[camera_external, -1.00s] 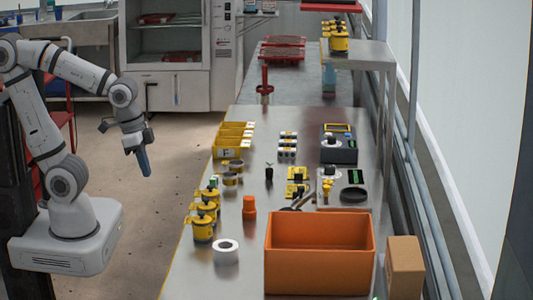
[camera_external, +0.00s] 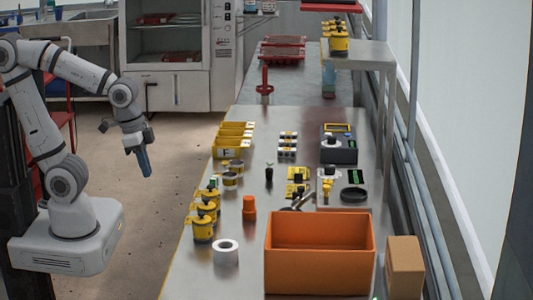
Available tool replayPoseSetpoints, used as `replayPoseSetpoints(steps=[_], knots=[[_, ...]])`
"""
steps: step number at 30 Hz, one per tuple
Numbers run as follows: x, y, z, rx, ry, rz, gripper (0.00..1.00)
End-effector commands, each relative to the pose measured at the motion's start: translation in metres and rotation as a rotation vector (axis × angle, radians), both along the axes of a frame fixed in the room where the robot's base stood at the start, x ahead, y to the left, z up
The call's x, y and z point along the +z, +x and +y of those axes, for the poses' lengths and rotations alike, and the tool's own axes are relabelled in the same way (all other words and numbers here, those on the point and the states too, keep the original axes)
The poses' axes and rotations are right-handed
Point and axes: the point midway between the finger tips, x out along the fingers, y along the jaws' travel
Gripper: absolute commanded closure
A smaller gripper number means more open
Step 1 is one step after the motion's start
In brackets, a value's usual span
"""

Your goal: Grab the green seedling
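The green seedling (camera_external: 269,174) is a small green sprout in a dark, narrow pot. It stands upright near the middle of the steel table, behind the orange bottle. My gripper (camera_external: 145,169) has blue fingers pointing down. It hangs over the floor left of the table, well apart from the seedling. The fingers overlap from this side, so I cannot tell whether they are open or shut. I see nothing held in them.
The steel table (camera_external: 187,268) carries yellow bins (camera_external: 233,141), several yellow-and-black jars (camera_external: 203,229), an orange bottle (camera_external: 249,208), a white tape roll (camera_external: 226,252) and a large orange crate (camera_external: 318,274). Bare tabletop lies around the seedling. A dark device (camera_external: 339,152) stands at the right.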

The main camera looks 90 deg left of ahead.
Motion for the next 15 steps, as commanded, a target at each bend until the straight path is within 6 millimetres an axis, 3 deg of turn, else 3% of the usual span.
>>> replayPoseSetpoints(steps=[15], knots=[[0.0, 0.0, 0.0, 0.0, 0.0, 0.0, 0.53]])
